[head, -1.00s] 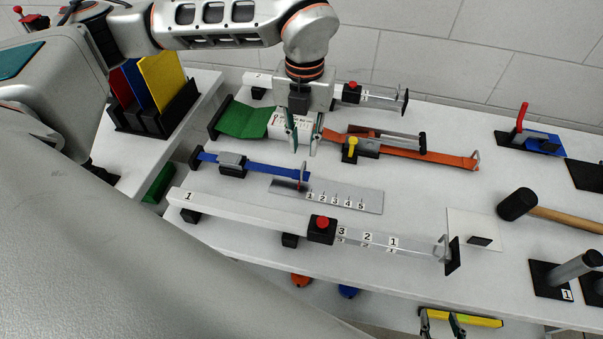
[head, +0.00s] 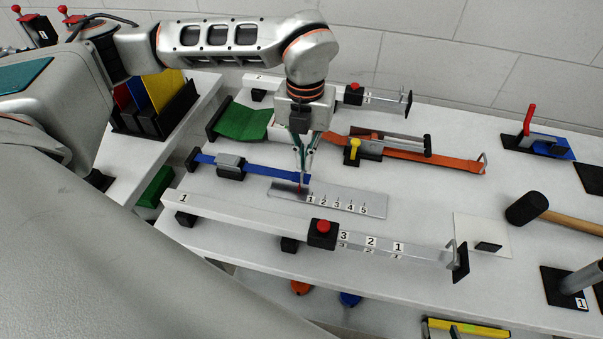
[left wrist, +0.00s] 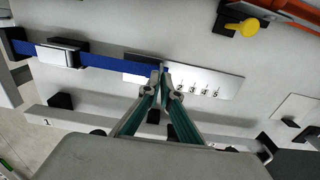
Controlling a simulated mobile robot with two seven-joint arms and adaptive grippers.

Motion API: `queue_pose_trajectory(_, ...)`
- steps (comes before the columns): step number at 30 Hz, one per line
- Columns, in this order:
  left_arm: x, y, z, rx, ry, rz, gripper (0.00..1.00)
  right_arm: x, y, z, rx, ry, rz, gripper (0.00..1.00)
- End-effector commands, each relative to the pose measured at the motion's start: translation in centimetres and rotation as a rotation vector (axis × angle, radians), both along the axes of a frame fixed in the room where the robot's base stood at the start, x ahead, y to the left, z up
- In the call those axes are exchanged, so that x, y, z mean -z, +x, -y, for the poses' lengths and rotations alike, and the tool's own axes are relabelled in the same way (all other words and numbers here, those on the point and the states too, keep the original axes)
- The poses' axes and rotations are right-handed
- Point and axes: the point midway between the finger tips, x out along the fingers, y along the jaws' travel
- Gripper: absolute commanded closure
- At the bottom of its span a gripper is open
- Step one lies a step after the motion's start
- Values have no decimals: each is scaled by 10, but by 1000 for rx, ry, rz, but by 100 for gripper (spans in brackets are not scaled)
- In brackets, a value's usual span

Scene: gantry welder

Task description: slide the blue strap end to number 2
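The blue strap (head: 270,173) runs from a black post at the left through a metal buckle (head: 230,165) to its end by the scale plate (head: 325,199). The plate carries the numbers 1 to 5, rising to the right. My left gripper (head: 303,181) points down at the strap end, its fingers close together around the upright tab there, just left of number 1. In the left wrist view, the fingertips (left wrist: 164,80) flank the strap end (left wrist: 165,70) and hide part of it and the low numbers. My right gripper is not clearly in view.
A long rail with a red-knobbed slider (head: 323,233) lies in front. An orange strap (head: 435,161) and its yellow-knobbed buckle (head: 352,152) lie behind. A mallet (head: 524,208) lies at the right.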

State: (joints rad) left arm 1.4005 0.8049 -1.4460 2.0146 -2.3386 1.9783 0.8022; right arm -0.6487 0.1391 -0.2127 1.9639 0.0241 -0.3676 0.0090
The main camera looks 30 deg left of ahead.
Motion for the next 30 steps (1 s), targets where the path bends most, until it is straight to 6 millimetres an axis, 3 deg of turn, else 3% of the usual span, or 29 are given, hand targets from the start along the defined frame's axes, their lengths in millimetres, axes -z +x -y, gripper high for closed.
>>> queue_pose_trajectory(30,1,13,50,1,0,0,100,8,-2,0,0,-2,-7,61)
